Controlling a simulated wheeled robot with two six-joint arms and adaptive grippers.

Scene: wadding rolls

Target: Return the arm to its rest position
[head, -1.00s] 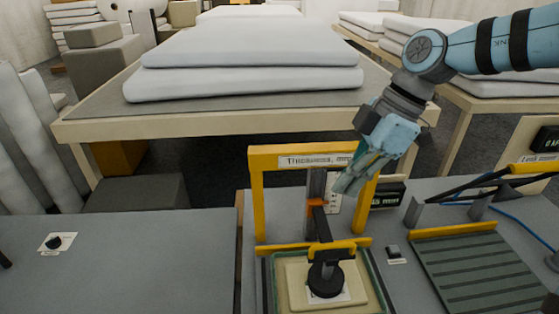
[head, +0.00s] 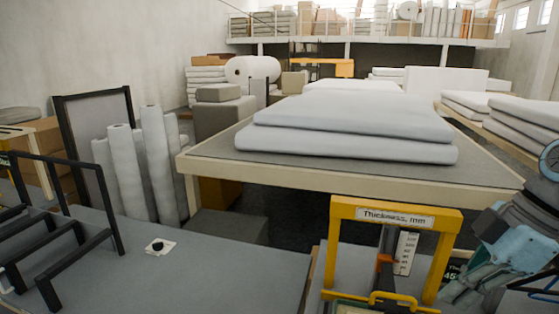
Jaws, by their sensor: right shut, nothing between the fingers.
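My right gripper (head: 468,285) is at the lower right of the head view, beside the right post of the yellow thickness gauge frame. Its fingers are shut with nothing between them, and its arm runs off the right edge. The yellow gauge frame (head: 336,245) carries a "Thickness, mm" label and a white scale (head: 405,253). The lower part of the gauge is cut off by the bottom edge. My left gripper is not in view.
Folded white wadding (head: 350,135) lies on a large table (head: 225,168) behind the gauge. White rolls (head: 160,165) stand at the left. A black rack (head: 70,235) is on the grey bench (head: 215,275); the bench beside a small black knob (head: 157,246) is clear.

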